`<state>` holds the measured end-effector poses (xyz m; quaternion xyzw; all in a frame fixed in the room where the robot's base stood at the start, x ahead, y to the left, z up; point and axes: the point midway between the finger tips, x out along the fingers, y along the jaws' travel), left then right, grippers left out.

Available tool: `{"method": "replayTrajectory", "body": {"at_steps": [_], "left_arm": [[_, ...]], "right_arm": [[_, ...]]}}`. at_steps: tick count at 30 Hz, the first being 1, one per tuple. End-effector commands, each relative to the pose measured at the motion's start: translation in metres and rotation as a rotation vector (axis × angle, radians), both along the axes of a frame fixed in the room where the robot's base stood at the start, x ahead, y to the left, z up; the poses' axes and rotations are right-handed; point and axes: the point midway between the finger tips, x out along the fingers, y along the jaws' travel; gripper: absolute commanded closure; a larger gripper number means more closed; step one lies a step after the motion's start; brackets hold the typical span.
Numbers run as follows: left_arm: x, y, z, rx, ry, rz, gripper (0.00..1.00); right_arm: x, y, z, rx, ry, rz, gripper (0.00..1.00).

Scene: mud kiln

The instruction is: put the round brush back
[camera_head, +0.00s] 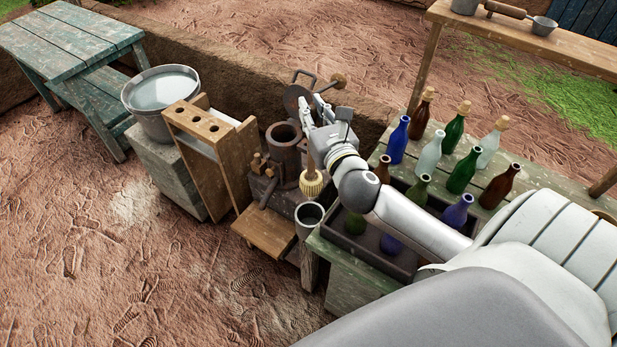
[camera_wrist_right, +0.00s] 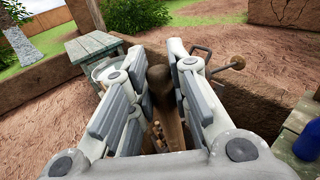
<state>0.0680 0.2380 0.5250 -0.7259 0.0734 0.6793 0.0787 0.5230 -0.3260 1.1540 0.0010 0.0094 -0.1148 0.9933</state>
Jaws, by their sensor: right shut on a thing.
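The round brush (camera_head: 311,184) has pale yellow bristles pointing down and a wooden handle that rises toward my right gripper (camera_head: 311,108). In the right wrist view the dark end of the brush handle (camera_wrist_right: 160,84) stands between the two fingers of my right gripper (camera_wrist_right: 168,62). The gripper is shut on it. In the head view the bristles appear just above a grey metal cup (camera_head: 309,214); how far apart they are in depth I cannot tell. My left gripper is not in view.
A wooden rack with holes (camera_head: 207,124) and a metal basin (camera_head: 160,97) stand to the left. An iron machine with a cylinder (camera_head: 284,143) is just beside the brush. Several glass bottles and a dark crate (camera_head: 340,239) crowd the bench at right. Open ground lies at front left.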

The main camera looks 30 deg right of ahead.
Motion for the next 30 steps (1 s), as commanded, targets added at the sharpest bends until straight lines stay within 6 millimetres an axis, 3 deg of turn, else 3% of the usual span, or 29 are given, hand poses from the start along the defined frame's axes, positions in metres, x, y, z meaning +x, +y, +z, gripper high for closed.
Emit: {"method": "replayTrajectory", "body": {"at_steps": [1,3,13,24,30], "left_arm": [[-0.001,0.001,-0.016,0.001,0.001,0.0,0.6],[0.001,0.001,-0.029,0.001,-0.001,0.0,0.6],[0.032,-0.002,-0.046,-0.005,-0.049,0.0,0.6],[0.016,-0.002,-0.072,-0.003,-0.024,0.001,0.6],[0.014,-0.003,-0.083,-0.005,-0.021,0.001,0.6]], "right_arm": [[0.0,0.0,-0.017,0.0,0.0,0.0,1.0],[0.0,0.0,-0.032,0.0,0.001,0.0,1.0],[0.0,0.0,-0.065,0.003,0.002,-0.001,1.0],[0.0,0.0,-0.161,0.0,0.005,-0.001,1.0],[0.0,0.0,-0.19,-0.001,0.001,0.001,1.0]]}}
